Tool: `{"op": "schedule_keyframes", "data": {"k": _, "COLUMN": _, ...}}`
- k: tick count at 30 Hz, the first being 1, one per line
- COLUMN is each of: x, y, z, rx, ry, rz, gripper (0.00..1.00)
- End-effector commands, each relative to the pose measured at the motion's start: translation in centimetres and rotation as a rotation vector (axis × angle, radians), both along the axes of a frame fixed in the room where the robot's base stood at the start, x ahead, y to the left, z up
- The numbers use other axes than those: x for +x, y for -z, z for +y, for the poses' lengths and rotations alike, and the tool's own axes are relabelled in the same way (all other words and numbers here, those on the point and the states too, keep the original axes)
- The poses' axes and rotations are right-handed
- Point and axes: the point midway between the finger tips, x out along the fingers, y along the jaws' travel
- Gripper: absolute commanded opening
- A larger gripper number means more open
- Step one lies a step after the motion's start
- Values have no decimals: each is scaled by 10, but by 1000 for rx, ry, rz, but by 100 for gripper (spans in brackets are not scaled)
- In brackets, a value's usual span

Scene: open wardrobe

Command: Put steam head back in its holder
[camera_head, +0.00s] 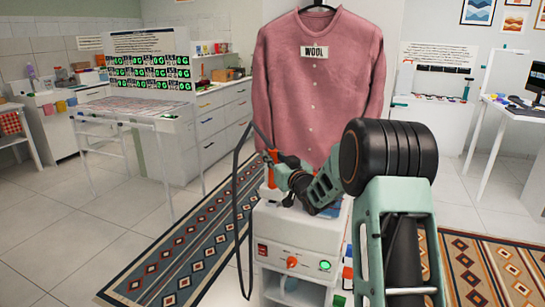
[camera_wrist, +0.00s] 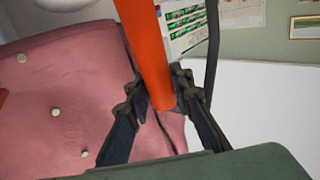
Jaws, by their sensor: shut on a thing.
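My gripper (camera_head: 275,170) is shut on the orange handle of the steam head (camera_wrist: 152,45); in the wrist view the dark fingers (camera_wrist: 160,105) close on both sides of it. In the head view the orange part of the steam head (camera_head: 269,156) shows just above the white steamer unit (camera_head: 296,235). A dark hose (camera_head: 238,195) loops from near the gripper down the unit's left side. The holder cannot be made out clearly; my gripper and arm cover much of the unit's top.
A pink shirt (camera_head: 318,95) with a WOOL label hangs right behind the gripper. A patterned rug (camera_head: 185,250) lies on the floor to the left. A white table (camera_head: 135,105) with a sign and green displays stands further back left.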

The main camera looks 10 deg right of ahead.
Motion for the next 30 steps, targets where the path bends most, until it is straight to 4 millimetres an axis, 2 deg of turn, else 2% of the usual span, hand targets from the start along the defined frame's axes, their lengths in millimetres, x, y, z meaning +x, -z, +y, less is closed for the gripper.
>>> {"op": "schedule_keyframes", "data": {"k": 13, "x": 0, "y": 10, "z": 0, "rx": 1, "ry": 0, "rz": -3, "gripper": 0}}
{"op": "schedule_keyframes", "data": {"k": 14, "x": 0, "y": 9, "z": 0, "rx": 1, "ry": 0, "rz": -3, "gripper": 23}}
{"op": "schedule_keyframes", "data": {"k": 19, "x": 0, "y": 10, "z": 0, "rx": 0, "ry": 0, "rz": -1, "gripper": 41}}
{"op": "schedule_keyframes", "data": {"k": 30, "x": -4, "y": 11, "z": -1, "rx": -1, "ry": 1, "rz": 3, "gripper": 41}}
